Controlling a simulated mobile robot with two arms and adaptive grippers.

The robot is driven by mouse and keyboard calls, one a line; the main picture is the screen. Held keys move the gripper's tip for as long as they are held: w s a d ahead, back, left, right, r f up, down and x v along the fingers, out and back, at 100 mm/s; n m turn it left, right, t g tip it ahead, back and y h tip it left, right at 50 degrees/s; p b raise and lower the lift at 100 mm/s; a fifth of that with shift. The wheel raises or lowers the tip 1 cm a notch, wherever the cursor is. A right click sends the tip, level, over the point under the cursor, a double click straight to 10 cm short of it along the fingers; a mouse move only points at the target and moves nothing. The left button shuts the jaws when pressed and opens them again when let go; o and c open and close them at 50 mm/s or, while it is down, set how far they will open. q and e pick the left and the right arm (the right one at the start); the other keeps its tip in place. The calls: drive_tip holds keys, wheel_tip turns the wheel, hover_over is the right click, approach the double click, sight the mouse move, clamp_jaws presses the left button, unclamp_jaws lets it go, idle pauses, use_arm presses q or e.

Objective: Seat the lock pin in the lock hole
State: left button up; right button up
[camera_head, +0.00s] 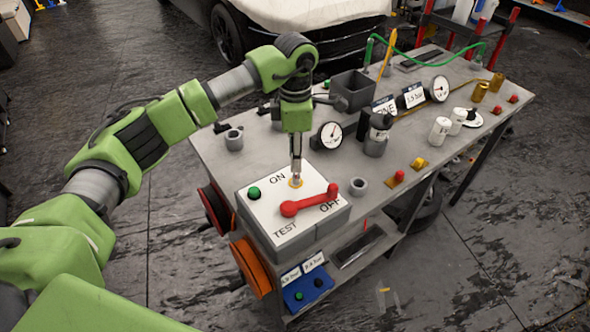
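A grey box with a white top panel (258,205) stands at the near end of the workbench, marked ON, OFF and TEST. A red lever (309,201) lies across it towards OFF. My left gripper (296,178) points straight down at a small yellow-orange ring (301,185) near ON, which looks like the lock hole. Its narrow fingers look close together, with a small pale piece at their tips. I cannot tell whether that is the lock pin, or whether it sits in the ring or just above. My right gripper is out of view.
A green button (254,192) sits left of the ring. On the grey workbench (225,162) stand a gauge (331,135), a dark canister (376,136), a grey cup (358,186) and an open dark box (352,89).

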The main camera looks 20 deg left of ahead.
use_arm(q)
wheel_tip(320, 180, up, 7)
drive_tip(key=shift+d+f+b, duration=0.1)
drive_tip(key=shift+f+b, duration=0.05)
drive_tip(key=shift+b, duration=0.85)
drive_tip(key=shift+r, duration=0.25)
drive_tip(key=shift+f, duration=0.1)
